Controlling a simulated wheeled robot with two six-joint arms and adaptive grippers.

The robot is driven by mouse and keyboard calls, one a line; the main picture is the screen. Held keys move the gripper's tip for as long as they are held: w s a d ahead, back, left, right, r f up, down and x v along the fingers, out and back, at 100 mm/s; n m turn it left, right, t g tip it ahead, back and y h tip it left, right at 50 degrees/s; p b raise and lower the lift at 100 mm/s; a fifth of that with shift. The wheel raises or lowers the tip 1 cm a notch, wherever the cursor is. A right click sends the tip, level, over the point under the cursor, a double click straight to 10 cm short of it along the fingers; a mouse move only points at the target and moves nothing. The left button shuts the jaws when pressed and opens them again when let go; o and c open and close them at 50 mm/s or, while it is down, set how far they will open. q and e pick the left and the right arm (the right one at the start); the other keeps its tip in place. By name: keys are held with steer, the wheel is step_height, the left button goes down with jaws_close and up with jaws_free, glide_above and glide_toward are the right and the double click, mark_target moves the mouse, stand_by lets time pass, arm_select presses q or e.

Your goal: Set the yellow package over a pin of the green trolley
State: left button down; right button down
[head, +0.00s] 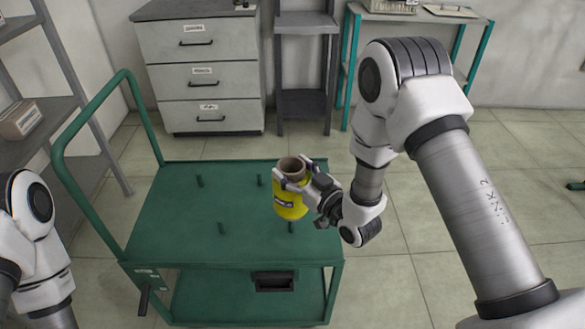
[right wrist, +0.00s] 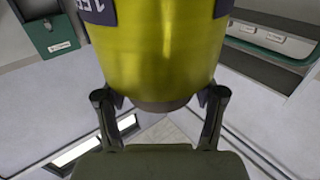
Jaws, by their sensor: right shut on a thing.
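The yellow package (head: 290,207) is a bobbin-like cylinder with a brown hollow core at its top and a dark label. My right gripper (head: 293,177) is shut on it near the top, one finger on each side. In the right wrist view the yellow package (right wrist: 155,50) fills the upper middle between the fingers (right wrist: 160,98). The package looks roughly upright over the right part of the green trolley (head: 165,228). Short upright pins stand on the deck, such as a back-left pin (head: 200,181) and a front-left pin (head: 222,228). I cannot tell the package's height above the deck. My left gripper is out of view.
The trolley's green handle (head: 95,200) rises at its left. A grey drawer cabinet (head: 203,80) stands behind it. A shelf with a box (head: 20,120) is at the left, and a teal-legged table (head: 420,15) is at the back.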

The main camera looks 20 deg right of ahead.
steer(key=shift+f+b, duration=2.15)
steer(key=shift+f, duration=0.9)
step_height(320, 180, down, 2)
steer(key=shift+f+b, duration=0.15)
steer(key=shift+b, duration=0.75)
steer(key=shift+c, duration=0.2)
jaws_free()
steer(key=shift+s, duration=0.1)
steer(key=v, duration=1.2)
